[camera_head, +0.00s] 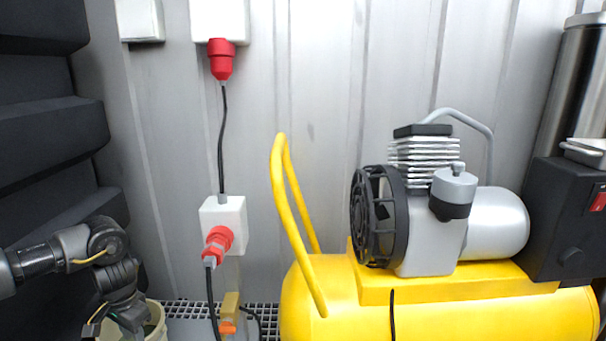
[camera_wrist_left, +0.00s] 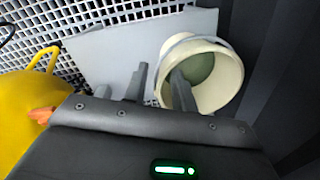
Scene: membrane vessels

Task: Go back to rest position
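My left arm comes in from the left in the head view, with the left gripper (camera_head: 130,318) pointing down at the lower left, partly cut off by the frame's bottom edge. In the left wrist view the two fingers of the gripper (camera_wrist_left: 160,72) stand apart with nothing visible between them. One finger overlaps the mouth of a cream bucket (camera_wrist_left: 232,72); I cannot tell whether it reaches inside. The bucket (camera_head: 157,325) also shows in the head view, behind and beside the gripper. My right gripper is not in view.
A yellow compressor (camera_head: 440,310) with a grey motor fills the right. A white socket box (camera_head: 223,214) with a red plug (camera_head: 217,243) and black cable is on the wall. Dark ribbed panels (camera_head: 45,150) stand at the left. A grated floor (camera_wrist_left: 90,22) lies below.

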